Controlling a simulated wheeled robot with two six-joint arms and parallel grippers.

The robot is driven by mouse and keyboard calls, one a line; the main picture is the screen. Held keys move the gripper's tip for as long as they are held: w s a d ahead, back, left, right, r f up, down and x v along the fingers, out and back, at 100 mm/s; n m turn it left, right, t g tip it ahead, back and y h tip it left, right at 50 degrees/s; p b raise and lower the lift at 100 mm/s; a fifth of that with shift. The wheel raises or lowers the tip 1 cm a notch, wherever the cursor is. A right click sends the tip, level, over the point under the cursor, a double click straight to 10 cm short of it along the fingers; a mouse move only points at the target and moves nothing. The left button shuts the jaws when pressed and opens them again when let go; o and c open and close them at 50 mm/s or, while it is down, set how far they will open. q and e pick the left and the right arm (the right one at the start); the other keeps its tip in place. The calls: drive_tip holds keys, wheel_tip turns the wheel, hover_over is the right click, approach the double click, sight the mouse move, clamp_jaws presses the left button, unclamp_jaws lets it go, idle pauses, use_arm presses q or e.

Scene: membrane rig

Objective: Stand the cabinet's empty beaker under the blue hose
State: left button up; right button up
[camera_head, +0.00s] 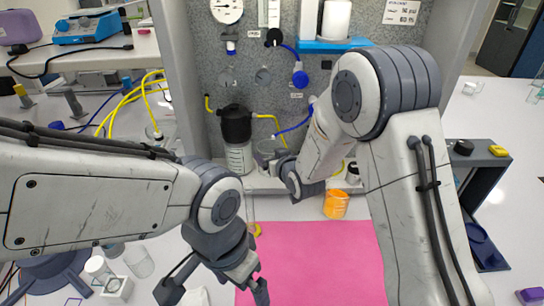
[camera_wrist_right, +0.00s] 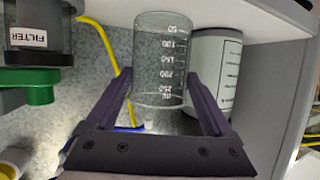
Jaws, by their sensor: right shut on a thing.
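My right gripper (camera_wrist_right: 157,98) is shut on a clear graduated beaker (camera_wrist_right: 160,60), which looks empty in the right wrist view. My left gripper (camera_head: 215,288) is open above the table at the lower left of the pink mat.
A beaker of orange liquid (camera_head: 336,205) stands at the back of the pink mat (camera_head: 315,262). Glassware (camera_head: 139,261) stands at lower left.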

drive_tip(key=shift+f+b, duration=0.2)
drive_tip(key=shift+b, duration=0.1)
idle(0.4)
drive_tip(key=o, duration=1.3)
drive_tip(key=b+v, duration=0.2)
drive_tip(key=v, duration=0.8)
drive_tip(key=shift+s+d, duration=0.1)
drive_tip(key=shift+s, duration=0.15)
drive_tip(key=p+x, duration=0.2)
drive_tip(key=x, duration=0.8)
drive_tip(key=shift+w, duration=0.3)
drive_tip(key=shift+s+r, duration=0.1)
drive_tip(key=shift+r, duration=0.1)
